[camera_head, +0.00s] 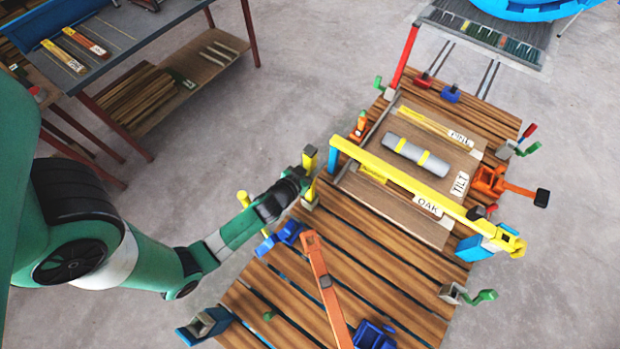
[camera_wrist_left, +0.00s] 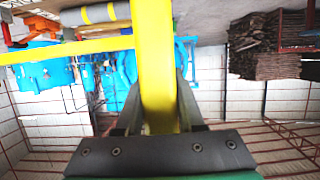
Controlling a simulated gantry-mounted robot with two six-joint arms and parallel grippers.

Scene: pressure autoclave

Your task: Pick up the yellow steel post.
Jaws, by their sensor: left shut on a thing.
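The yellow steel post (camera_head: 309,156) stands roughly upright at the left edge of the slatted wooden table (camera_head: 375,262). My left gripper (camera_head: 305,178) is shut around its middle, with yellow showing above and below the fingers. In the left wrist view the post (camera_wrist_left: 153,60) runs up between the two fingers (camera_wrist_left: 155,112) as a broad yellow bar. I cannot tell from these views whether its foot is clear of the table. My right gripper is not in view.
An orange bar (camera_head: 326,290) and blue clamps (camera_head: 291,232) lie nearer.

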